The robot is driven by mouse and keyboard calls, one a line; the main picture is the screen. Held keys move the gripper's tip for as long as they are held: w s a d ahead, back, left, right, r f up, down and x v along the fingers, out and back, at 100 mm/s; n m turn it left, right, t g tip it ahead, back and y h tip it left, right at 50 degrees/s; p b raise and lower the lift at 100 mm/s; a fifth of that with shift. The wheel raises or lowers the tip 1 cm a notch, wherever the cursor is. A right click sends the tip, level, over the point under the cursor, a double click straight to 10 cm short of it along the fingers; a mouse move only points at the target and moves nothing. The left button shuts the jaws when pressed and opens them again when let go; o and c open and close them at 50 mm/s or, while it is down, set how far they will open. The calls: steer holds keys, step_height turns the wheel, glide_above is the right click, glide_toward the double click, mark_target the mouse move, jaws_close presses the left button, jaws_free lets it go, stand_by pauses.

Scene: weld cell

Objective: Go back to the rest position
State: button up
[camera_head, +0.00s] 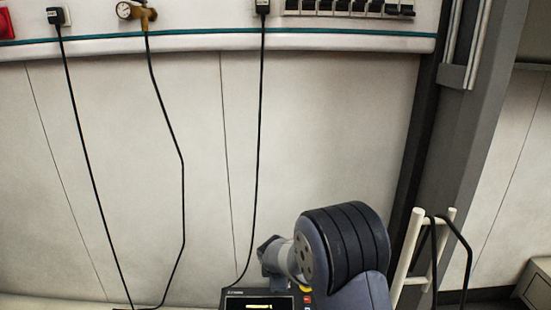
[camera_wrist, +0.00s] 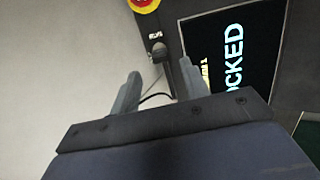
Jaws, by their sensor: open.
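My gripper (camera_wrist: 158,84) shows in the wrist view with its two grey fingers apart. It is open, with nothing held between the fingers. A black plug or knob (camera_wrist: 158,49) with a dark cable is on a control panel just beyond the fingertips. I cannot tell how far it is from them. In the head view my arm reaches to the panel (camera_head: 236,293) at the bottom, and my fingers cannot be made out there.
The panel's screen (camera_wrist: 235,60) reads "LOCKED". A red button with a yellow ring (camera_wrist: 144,4) is above. Black cables (camera_head: 182,160) hang down the pale wall, one from a brass gauge fitting (camera_head: 136,11). A white rack (camera_head: 410,250) with black cable stands right of my arm.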

steer(key=x, duration=0.5)
steer(key=shift+f, duration=0.15)
